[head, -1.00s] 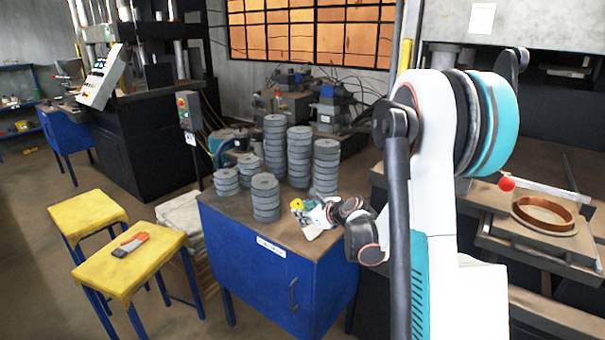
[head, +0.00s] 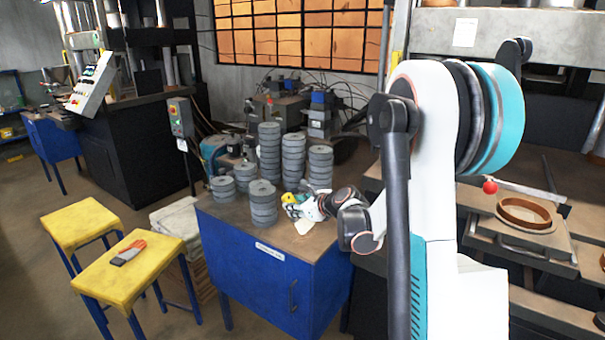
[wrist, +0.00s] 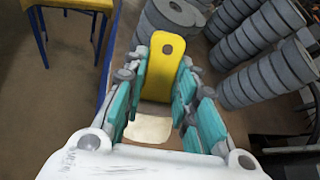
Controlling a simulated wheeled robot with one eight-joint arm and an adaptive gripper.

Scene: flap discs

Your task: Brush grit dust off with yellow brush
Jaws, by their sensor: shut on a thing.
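The yellow brush (wrist: 162,68) is in my gripper (wrist: 160,95), between its teal finger pads in the wrist view. In the head view the brush (head: 289,199) is a small yellow patch at the tip of my gripper (head: 298,206), above the blue cabinet's top, just right of the front disc stack. Its bristles and any grit dust cannot be made out. Several stacks of grey flap discs (head: 263,207) stand on the cabinet, and they also show at the upper right of the wrist view (wrist: 252,85).
A pale flat piece (head: 304,227) lies on the blue cabinet (head: 250,275) below my gripper. Two yellow stools (head: 95,285) stand at left, the nearer bearing an orange and grey item (head: 129,252). Tall disc stacks stand close to my gripper.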

